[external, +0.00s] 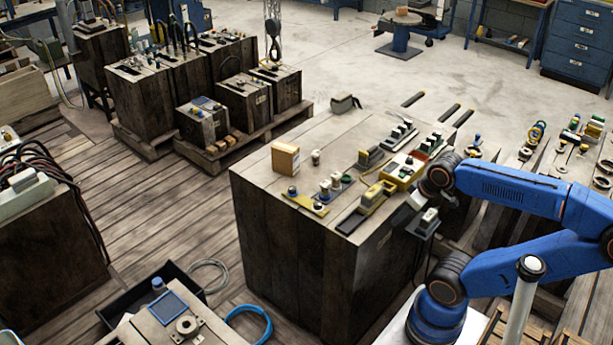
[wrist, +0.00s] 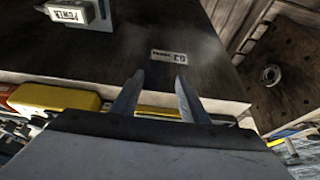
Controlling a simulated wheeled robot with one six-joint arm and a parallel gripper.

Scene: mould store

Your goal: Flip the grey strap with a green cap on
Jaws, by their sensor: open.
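I cannot make out for certain a grey strap with a green cap. In the external view a small green-topped piece (external: 347,178) stands among the fittings on top of the large dark wooden block (external: 285,238); whether it is the strap's cap is unclear. My gripper (external: 424,212) is by the block's right edge, its fingers too small to read there. In the wrist view my gripper (wrist: 158,88) is open and empty, its two fingers apart in front of a dark wooden face with a small white label (wrist: 168,56). No strap is recognisable there.
In the wrist view a yellow part (wrist: 55,97) is left of the fingers. More fittings crowd the right side; the block's back left top is clearer.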

